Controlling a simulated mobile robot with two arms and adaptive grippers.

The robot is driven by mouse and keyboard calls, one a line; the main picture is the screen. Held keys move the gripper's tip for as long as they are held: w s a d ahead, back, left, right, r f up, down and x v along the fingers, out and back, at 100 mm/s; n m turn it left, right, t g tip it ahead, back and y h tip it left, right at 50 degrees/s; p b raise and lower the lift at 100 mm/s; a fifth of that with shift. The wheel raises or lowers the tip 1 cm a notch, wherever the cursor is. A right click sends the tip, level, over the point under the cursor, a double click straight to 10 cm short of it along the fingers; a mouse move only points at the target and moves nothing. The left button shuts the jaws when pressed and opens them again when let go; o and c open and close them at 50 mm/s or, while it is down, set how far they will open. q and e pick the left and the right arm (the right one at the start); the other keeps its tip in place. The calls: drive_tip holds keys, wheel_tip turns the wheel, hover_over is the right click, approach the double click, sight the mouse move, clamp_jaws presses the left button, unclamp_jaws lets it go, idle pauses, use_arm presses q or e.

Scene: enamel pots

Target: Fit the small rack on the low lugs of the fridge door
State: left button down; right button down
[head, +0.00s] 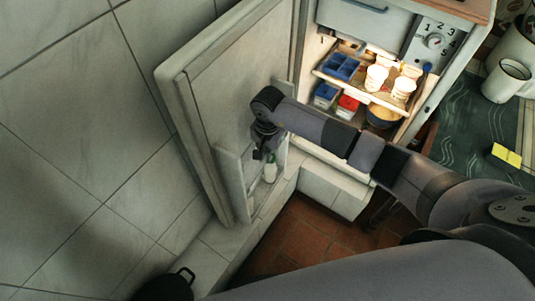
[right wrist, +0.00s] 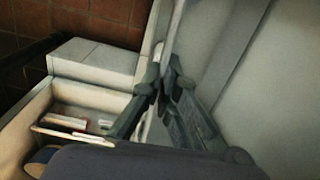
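The open fridge door (head: 222,75) stands at the left of the fridge, its inner side facing right. A small pale rack (head: 269,186) is low at the door's inner side, with a pale green-white bottle (head: 270,167) in it. My right gripper (head: 262,153) is at the top of this rack. In the right wrist view, the fingers of my right gripper (right wrist: 163,78) are closed around a thin pale wall (right wrist: 176,30), which looks like the rack's. The low lugs cannot be made out, so I cannot tell whether the rack sits on them. My left gripper is out of view.
The lit fridge shelf (head: 362,92) holds a blue divided tray (head: 341,66) and white cups (head: 376,79). A tiled ledge (head: 325,190) runs below the fridge. A dark pot (head: 165,288) stands bottom left. A white mug (head: 506,80) is on the counter.

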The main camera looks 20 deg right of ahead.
idle(0.3)
drive_tip(key=c, duration=1.7)
unclamp_jaws()
wheel_tip(320, 180, up, 12)
drive_tip(key=shift+s, duration=0.1)
drive_tip(key=shift+f, duration=0.1)
